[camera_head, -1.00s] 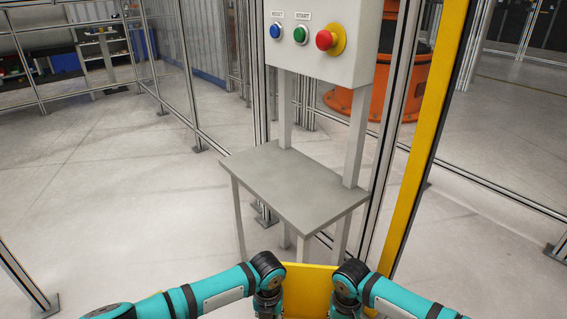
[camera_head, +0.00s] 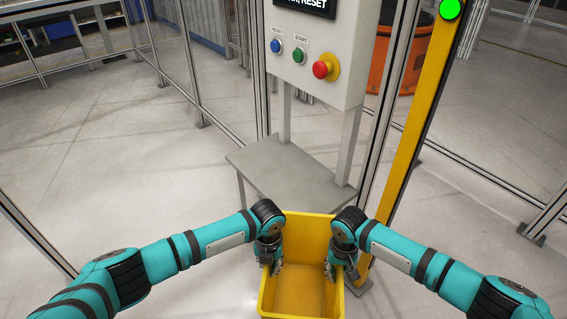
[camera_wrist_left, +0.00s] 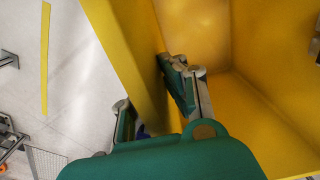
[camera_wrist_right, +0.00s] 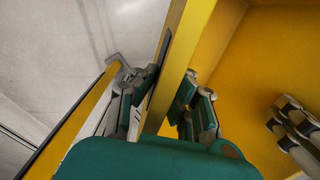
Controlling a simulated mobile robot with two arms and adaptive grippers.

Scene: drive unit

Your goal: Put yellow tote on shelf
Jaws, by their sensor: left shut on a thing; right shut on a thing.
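The yellow tote (camera_head: 302,290) is open-topped and looks empty, held in front of me at the bottom of the head view. My left gripper (camera_head: 272,266) is shut on its left wall, with one finger inside and one outside; the wall also shows in the left wrist view (camera_wrist_left: 128,50). My right gripper (camera_head: 340,270) is shut on the right wall, seen between the fingers in the right wrist view (camera_wrist_right: 172,75). The grey shelf (camera_head: 285,172) is a small flat table top beyond the tote, bare where visible. The tote's far edge hides its front part.
A control box (camera_head: 320,50) with blue, green and red buttons stands on posts above the back of the shelf. A yellow post (camera_head: 410,140) rises to the right. Clear fence panels (camera_head: 190,70) stand behind. Open floor lies left.

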